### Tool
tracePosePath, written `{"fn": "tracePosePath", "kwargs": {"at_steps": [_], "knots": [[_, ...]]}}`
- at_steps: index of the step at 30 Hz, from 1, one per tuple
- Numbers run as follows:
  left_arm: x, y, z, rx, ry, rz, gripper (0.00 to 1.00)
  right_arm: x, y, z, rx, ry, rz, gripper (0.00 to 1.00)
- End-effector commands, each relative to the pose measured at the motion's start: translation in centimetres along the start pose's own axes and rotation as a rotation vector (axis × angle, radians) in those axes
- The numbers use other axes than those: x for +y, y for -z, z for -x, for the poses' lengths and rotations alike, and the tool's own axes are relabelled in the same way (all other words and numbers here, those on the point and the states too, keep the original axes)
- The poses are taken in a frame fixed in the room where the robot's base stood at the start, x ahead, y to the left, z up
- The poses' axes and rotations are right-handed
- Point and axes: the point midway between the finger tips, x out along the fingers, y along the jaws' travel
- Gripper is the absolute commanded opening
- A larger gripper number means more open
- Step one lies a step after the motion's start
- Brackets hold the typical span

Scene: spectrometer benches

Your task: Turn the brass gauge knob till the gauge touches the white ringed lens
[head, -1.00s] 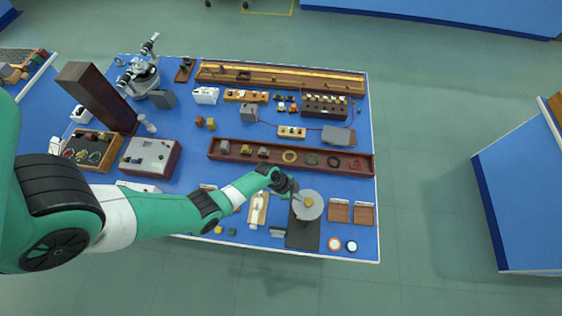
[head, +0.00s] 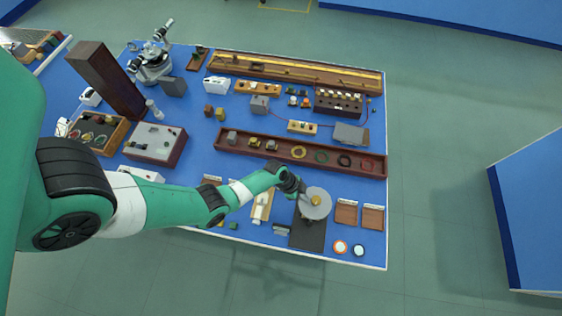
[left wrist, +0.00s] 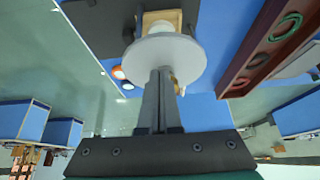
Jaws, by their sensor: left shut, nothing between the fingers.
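A round grey gauge disc (head: 313,208) with a brass knob (head: 316,200) on top stands over a dark base plate (head: 308,236) near the front right of the blue bench. The white ringed lens (head: 358,250) lies on the bench to the right of the base, beside an orange ringed lens (head: 340,247). My left gripper (head: 302,189) is shut and empty at the disc's upper left edge. In the left wrist view the shut fingers (left wrist: 162,72) overlap the grey disc (left wrist: 165,50); whether they touch it I cannot tell.
A wooden stand with a white item (head: 261,206) lies to the left. The bench's front edge is close.

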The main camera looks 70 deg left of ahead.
Motion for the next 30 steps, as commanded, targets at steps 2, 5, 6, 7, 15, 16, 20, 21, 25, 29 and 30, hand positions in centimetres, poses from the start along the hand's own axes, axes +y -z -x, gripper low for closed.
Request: {"fn": "tracePosePath", "kwargs": {"at_steps": [2,5,6,7,15,16,20,21,25,29,30], "knots": [[-0.01,0.08,-0.08,0.000,0.000,-0.001,0.00,0.00,-0.05,0.06,0.000,0.000,0.000,0.50],[-0.03,0.18,-0.14,0.000,0.000,0.000,0.00,0.00,-0.09,0.10,0.000,0.000,0.000,0.50],[-0.04,0.22,-0.17,0.000,0.000,0.000,0.00,0.00,-0.11,0.11,0.000,0.000,0.000,0.50],[-0.04,0.25,-0.19,0.000,0.000,0.000,0.00,0.00,-0.12,0.13,0.000,0.000,0.000,0.50],[-0.10,0.52,-0.34,0.000,0.000,0.001,0.00,0.00,-0.22,0.23,0.000,0.000,0.000,0.50],[-0.10,0.56,-0.36,0.000,0.000,0.001,0.00,0.00,-0.23,0.25,0.000,0.000,0.000,0.50],[-0.14,0.70,-0.40,0.001,0.000,0.000,0.00,0.00,-0.26,0.27,0.000,0.000,0.000,0.50],[-0.14,0.71,-0.38,0.001,0.000,0.000,0.00,0.00,-0.25,0.27,0.000,0.000,0.000,0.50],[-0.23,0.74,-0.37,0.002,0.001,0.001,0.00,0.00,-0.25,0.27,0.000,0.000,0.000,0.50],[-0.46,0.77,-0.36,0.003,0.002,0.001,0.00,0.00,-0.27,0.29,0.000,0.000,0.000,0.50],[-0.57,0.78,-0.35,0.003,0.002,0.000,0.00,0.00,-0.28,0.30,0.000,0.000,0.000,0.50]]}}
